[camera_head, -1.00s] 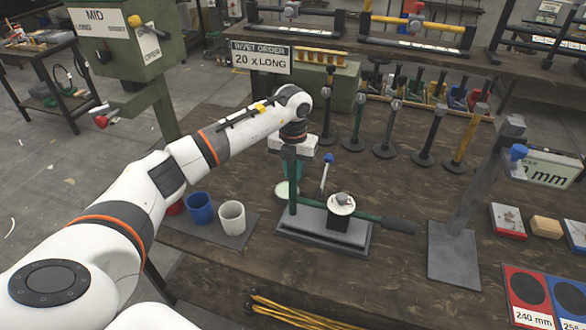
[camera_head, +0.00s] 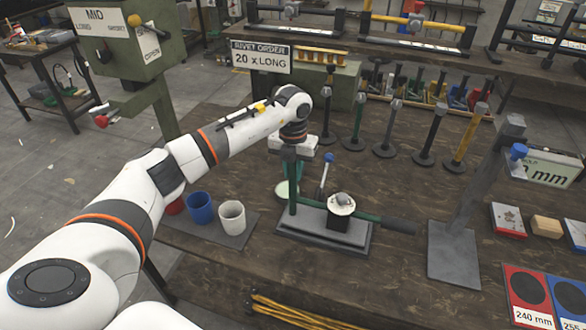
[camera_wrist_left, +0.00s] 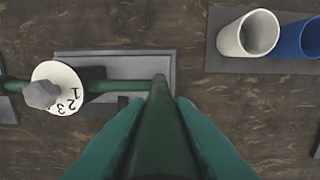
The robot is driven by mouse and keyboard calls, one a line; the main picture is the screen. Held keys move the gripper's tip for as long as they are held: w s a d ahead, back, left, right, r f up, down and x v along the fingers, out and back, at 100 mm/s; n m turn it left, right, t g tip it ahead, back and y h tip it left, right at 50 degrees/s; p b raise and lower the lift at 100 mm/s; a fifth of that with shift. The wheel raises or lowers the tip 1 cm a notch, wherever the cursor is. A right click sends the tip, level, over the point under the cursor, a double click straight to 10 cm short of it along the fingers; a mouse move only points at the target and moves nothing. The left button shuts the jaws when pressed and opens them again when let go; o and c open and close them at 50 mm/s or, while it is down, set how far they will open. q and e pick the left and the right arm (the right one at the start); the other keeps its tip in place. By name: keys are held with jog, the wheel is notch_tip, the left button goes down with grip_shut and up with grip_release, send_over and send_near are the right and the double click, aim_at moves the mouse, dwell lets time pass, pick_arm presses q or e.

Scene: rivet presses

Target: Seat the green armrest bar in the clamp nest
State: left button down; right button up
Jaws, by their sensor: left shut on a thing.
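The green armrest bar (camera_head: 292,195) has an upright arm and a level arm; a dark grip (camera_head: 398,225) is at the level arm's far end. My left gripper (camera_head: 291,157) is shut on the top of the upright arm. In the left wrist view the bar (camera_wrist_left: 160,120) runs between my gripper's two teal fingers (camera_wrist_left: 160,105). The level arm crosses the clamp nest (camera_head: 345,235), a dark block on a grey plate, under a white numbered dial (camera_head: 341,204). Whether the bar rests fully in the nest cannot be told. My right gripper is out of view.
Red, blue (camera_head: 200,208) and white (camera_head: 232,217) cups stand on a mat left of the clamp. A blue-tipped lever (camera_head: 326,172) rises behind it. A grey press stand (camera_head: 455,250) is to the right. Several upright posts (camera_head: 385,145) stand behind.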

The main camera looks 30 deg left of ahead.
pick_arm(q)
jog(key=shift+f+b, duration=0.6)
jog(key=shift+f, duration=0.35)
jog(key=c, duration=1.2)
grip_release()
jog(key=shift+o, duration=0.2)
jog(key=shift+r, duration=0.35)
notch_tip(320, 180, up, 11)
jog(key=b, duration=0.3)
jog(key=shift+r, duration=0.2)
